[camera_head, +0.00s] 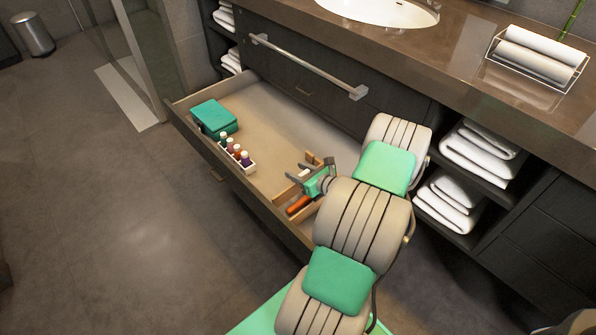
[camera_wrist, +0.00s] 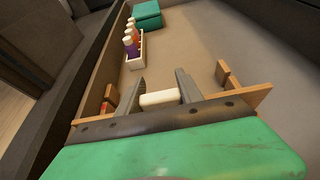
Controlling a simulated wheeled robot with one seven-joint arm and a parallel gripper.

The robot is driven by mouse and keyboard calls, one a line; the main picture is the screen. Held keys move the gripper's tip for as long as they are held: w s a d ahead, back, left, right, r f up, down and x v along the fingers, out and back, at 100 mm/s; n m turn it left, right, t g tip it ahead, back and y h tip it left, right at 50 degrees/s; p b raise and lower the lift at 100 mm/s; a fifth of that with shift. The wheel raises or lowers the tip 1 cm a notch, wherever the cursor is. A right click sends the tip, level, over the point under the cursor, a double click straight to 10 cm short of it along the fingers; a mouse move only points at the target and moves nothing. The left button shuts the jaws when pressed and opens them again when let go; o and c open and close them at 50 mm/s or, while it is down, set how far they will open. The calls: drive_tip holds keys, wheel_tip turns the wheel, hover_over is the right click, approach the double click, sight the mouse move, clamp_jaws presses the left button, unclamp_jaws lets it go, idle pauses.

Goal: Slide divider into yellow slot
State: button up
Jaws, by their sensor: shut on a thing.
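My gripper (camera_head: 303,174) is low over the right end of the open drawer. In the wrist view, its two grey fingers (camera_wrist: 161,88) stand either side of a cream block (camera_wrist: 160,98), which appears to be the grip of the wooden divider. The divider (camera_wrist: 256,96) runs crosswise behind the fingers, its right end showing; my gripper hides most of its middle. Short wooden slot pieces stand near the drawer walls, one at right (camera_wrist: 222,73) and one at left (camera_wrist: 111,93). A red-orange mark (camera_wrist: 106,107) shows by the left one. I cannot make out a yellow slot.
A teal box (camera_head: 213,118) and a white tray of several small bottles (camera_head: 237,157) sit along the drawer's left and front side. An orange object (camera_head: 298,205) lies near the front wall by my gripper. The drawer's middle floor (camera_head: 272,128) is clear.

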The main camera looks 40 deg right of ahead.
drive_tip(key=shift+f+b, duration=0.45)
drive_tip(key=shift+f, duration=0.25)
drive_tip(key=o, duration=1.5)
drive_tip(key=shift+f, duration=0.1)
drive_tip(key=p+v, duration=0.2)
drive_tip(key=v, duration=0.6)
drive_tip(key=shift+w+r, duration=0.15)
drive_tip(key=shift+r, duration=0.1)
